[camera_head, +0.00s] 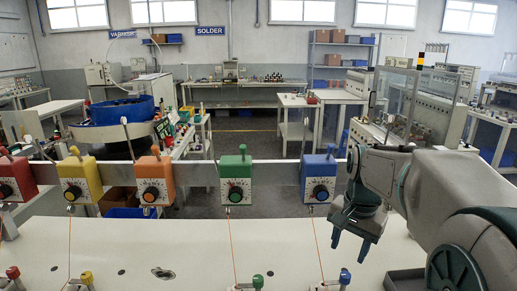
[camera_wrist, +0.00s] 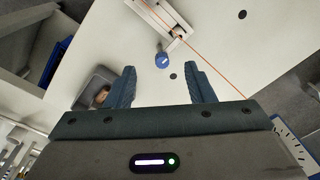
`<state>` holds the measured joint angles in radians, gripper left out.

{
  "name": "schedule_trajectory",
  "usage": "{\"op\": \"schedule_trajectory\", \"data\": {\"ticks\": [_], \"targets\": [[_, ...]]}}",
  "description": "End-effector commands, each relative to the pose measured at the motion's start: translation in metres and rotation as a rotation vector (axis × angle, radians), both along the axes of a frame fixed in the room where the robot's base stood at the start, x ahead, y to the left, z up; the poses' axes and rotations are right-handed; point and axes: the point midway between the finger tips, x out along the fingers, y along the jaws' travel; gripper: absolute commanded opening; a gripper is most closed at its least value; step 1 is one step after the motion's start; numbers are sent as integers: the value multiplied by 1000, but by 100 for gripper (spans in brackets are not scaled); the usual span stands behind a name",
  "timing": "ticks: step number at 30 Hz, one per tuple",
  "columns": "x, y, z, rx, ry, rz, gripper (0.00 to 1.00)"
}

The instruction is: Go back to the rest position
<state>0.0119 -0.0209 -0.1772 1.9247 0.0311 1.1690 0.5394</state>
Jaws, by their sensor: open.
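My gripper (camera_head: 353,234) hangs at the right of the head view, in front of and just right of the blue tensioner box (camera_head: 319,180). Its two dark fingers point down over the white table (camera_head: 180,250). In the wrist view my gripper (camera_wrist: 160,82) is open, with the fingers well apart and nothing between them. Beyond the fingertips, a small blue knob (camera_wrist: 162,60) sits beside a white fixture (camera_wrist: 165,22) on the table. An orange wire runs past this fixture.
Red, yellow (camera_head: 76,180), orange (camera_head: 154,180) and green (camera_head: 235,180) boxes line the rail left of the blue one. Wires run down from several boxes. A grey tray (camera_wrist: 95,87) lies left of the fingers in the wrist view. Coloured knobs stand along the near table edge.

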Motion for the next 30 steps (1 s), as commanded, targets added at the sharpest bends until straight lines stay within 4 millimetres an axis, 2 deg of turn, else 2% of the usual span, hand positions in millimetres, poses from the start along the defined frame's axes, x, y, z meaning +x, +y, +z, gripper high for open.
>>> {"op": "schedule_trajectory", "data": {"ticks": [1,9,15,21,30], "targets": [[-18,10,0,-2,-25,71,49],[-98,49,-19,-59,-132,455,49],[-139,63,-41,-119,-181,660,49],[-153,68,-50,-146,-197,737,49],[-153,68,-50,-146,-197,739,49]]}}
